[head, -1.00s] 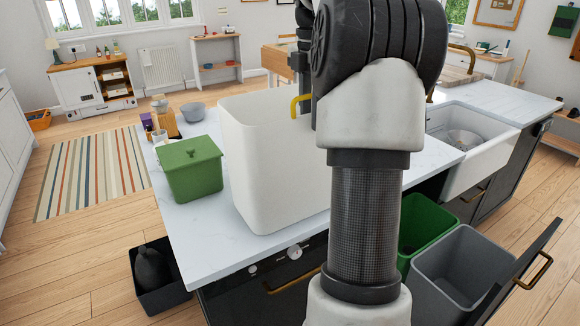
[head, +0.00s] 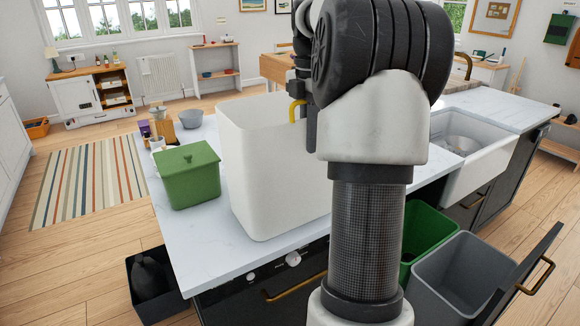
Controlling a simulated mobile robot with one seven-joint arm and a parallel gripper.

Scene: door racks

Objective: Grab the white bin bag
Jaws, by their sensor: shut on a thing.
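The white bin bag (head: 270,175) is a tall, open-topped, box-like white shape standing upright on the counter. Its right side is hidden behind my arm. A curved yellow piece (head: 294,111), like a tie or handle, shows at its upper right. My gripper (head: 299,93) is at the bag's open top, by this yellow piece, and is shut on the bag. The exact contact is small and partly hidden by my wrist.
A green lidded caddy (head: 188,177) stands left of the bag on the pale counter (head: 215,262). Green (head: 428,228) and grey (head: 465,270) bins sit in a pulled-out drawer at lower right. A sink (head: 467,160) lies behind them.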

